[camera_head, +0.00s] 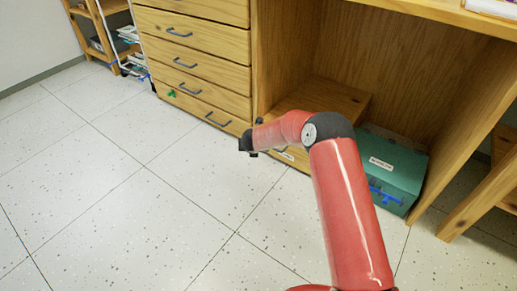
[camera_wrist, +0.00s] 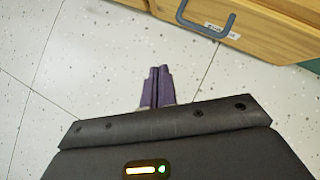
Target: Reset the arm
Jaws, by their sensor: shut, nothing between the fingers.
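My red arm rises from the bottom right in the head view and bends at a black joint, reaching left toward the drawers. My gripper (camera_head: 246,146) is at its end, small and dark there. In the wrist view my gripper (camera_wrist: 158,73) shows two purple fingers side by side, closed together with nothing between them. Below the fingers is the tiled floor. A wooden drawer front with a blue-grey handle (camera_wrist: 205,20) and a label is above and to the right of the fingers, apart from them.
A wooden drawer unit (camera_head: 195,60) stands behind my gripper. A green box (camera_head: 393,168) with a label sits under the desk on the right. A wooden shelf (camera_head: 105,8) stands at the back left. A small green object (camera_head: 171,94) is by the lower drawers. The tiled floor on the left is clear.

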